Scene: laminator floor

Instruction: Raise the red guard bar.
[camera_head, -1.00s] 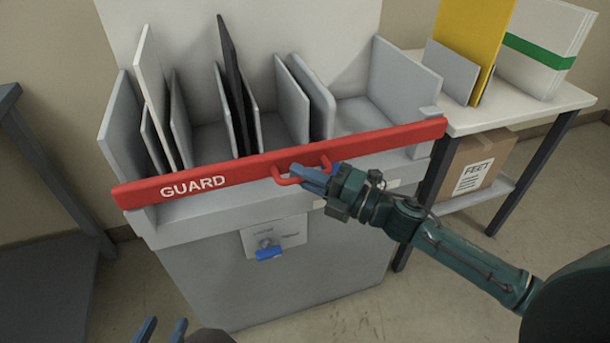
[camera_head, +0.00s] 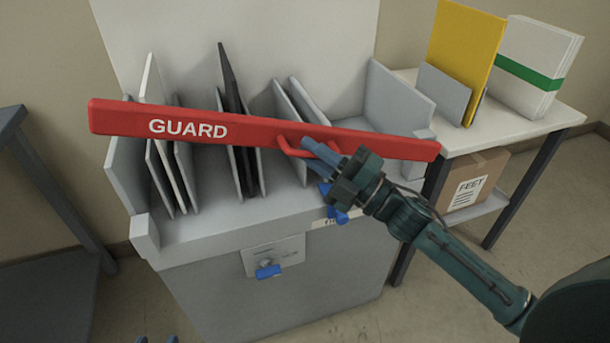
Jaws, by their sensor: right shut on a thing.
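The red guard bar (camera_head: 370,142), lettered GUARD in white, spans the front of the grey slotted machine (camera_head: 330,257). Its left end is lifted above the machine's front ledge, and its right end sits lower, near the grey block at the right. A red handle loop (camera_head: 284,147) stands out from the bar's middle. My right gripper (camera_head: 318,150) is at this handle with its blue fingers shut on it. Of my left gripper (camera_head: 157,340), only the blue fingertips show at the bottom edge, low in front of the machine and away from the bar.
Upright grey, white and black panels (camera_head: 236,120) stand in the machine's slots behind the bar. A side table (camera_head: 560,112) at right holds a yellow board (camera_head: 466,50) and a white stack with a green band. A cardboard box (camera_head: 478,182) sits below. A dark table (camera_head: 40,290) stands at left.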

